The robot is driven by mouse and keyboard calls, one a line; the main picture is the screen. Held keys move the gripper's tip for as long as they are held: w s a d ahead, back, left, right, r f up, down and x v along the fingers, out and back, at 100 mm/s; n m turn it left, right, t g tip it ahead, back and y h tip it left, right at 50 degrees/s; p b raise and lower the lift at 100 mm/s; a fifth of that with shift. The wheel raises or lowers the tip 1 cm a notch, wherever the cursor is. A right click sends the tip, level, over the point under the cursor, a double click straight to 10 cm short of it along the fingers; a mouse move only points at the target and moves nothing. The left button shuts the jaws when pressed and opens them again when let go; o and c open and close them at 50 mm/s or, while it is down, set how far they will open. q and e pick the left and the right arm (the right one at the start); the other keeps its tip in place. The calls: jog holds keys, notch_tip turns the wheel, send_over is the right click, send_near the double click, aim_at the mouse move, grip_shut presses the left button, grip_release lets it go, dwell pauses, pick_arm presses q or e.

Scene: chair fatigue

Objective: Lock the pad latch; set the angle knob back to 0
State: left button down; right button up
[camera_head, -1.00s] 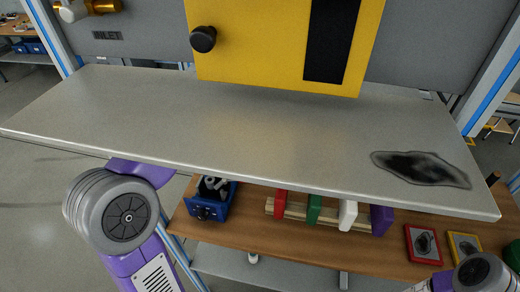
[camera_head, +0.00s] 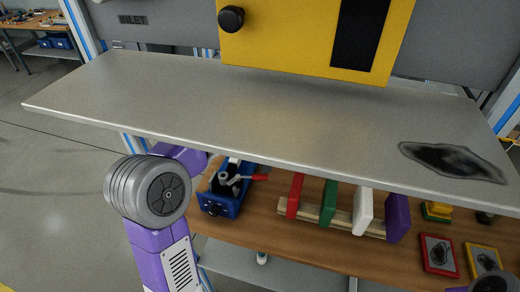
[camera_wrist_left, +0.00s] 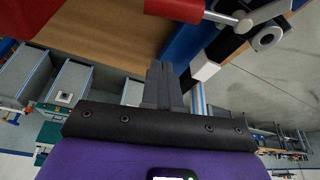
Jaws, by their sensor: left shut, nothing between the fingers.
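A black round knob (camera_head: 231,19) sits on the yellow panel (camera_head: 270,45) at the top of the head view. I cannot tell its angle setting, and I cannot make out a pad latch. My left arm comes in from the left, below the metal shelf; its gripper is hidden there in the head view. In the left wrist view the left gripper (camera_wrist_left: 164,75) is shut and empty, its fingers together near a wooden edge and a blue bin. My right gripper is not in view; only a piece of my right arm shows at the lower right.
A grey metal shelf (camera_head: 250,105) with a dark stain (camera_head: 453,161) spans the view. Below it, a wooden bench (camera_head: 270,228) carries a blue tool bin (camera_head: 219,203), a rack of coloured boards (camera_head: 362,212) and framed cards (camera_head: 438,254). The shelf's top is otherwise clear.

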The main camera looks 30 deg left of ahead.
pick_arm(q)
jog(key=shift+s+d+f+b, duration=0.25)
jog(key=shift+s+d, duration=0.2)
jog(key=shift+s, duration=0.35)
jog(key=shift+s+d+f+b, duration=0.15)
jog(key=shift+s+d+f, duration=0.25)
jog(key=shift+s, duration=0.4)
jog(key=shift+d, duration=0.2)
